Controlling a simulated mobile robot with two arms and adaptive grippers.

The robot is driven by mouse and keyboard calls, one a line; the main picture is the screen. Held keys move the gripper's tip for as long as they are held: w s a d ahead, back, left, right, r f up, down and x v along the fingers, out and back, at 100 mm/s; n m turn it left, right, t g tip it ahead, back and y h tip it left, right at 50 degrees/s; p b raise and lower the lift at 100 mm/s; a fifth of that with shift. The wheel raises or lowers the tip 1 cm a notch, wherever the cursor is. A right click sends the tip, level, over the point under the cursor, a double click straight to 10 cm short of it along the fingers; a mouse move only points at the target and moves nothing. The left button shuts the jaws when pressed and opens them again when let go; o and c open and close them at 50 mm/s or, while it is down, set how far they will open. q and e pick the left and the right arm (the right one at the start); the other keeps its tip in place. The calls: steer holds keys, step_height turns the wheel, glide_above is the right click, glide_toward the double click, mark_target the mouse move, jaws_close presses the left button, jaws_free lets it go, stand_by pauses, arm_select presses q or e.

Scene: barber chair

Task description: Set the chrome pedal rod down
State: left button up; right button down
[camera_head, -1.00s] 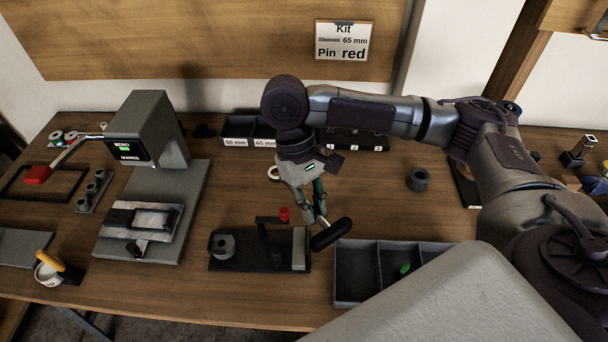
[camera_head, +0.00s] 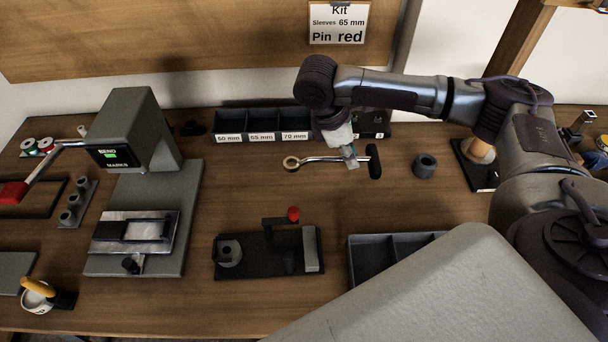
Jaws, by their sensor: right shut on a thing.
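The chrome pedal rod (camera_head: 322,159) has a brass-coloured ring eye at its left end and a black rubber pedal at its right end. It lies level across the back middle of the bench, in front of the labelled bins. My right gripper (camera_head: 350,161) comes down from above and is shut on the rod close to the black pedal; the fingers are small and partly hidden. I cannot tell whether the rod touches the bench or hangs just above it. My left gripper is not in view.
Labelled bins (camera_head: 264,138) stand behind the rod. A dark ring (camera_head: 424,166) stands to its right. A black fixture with a red knob (camera_head: 293,214) and a divided tray (camera_head: 358,268) stand in front. A grey press (camera_head: 137,130) is at left. Bench around the rod is clear.

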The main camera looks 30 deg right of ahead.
mark_target(366, 149)
steer(key=d+n, duration=0.1)
steer(key=d+n+t, duration=0.1)
steer(key=d, duration=0.1)
steer(key=w+d+n, duration=0.1)
steer(key=d, duration=0.1)
steer(key=shift+f+n+h, duration=0.3)
steer(key=shift+f+n, duration=0.1)
steer(key=shift+n+t, duration=0.4)
steer(key=shift+n, duration=0.1)
steer(key=w+a+f, duration=0.2)
steer(key=w, duration=0.1)
steer(key=w+a+f, duration=0.2)
steer(key=w, duration=0.1)
steer(key=w+a+f, duration=0.2)
steer(key=w+f, duration=0.1)
steer(key=shift+w+a, duration=0.3)
steer(key=shift+f+p, duration=0.45)
steer(key=shift+f, duration=1.55)
steer(key=shift+f, duration=0.1)
steer(key=c, duration=1.2)
jaws_free()
steer(key=shift+o, duration=0.2)
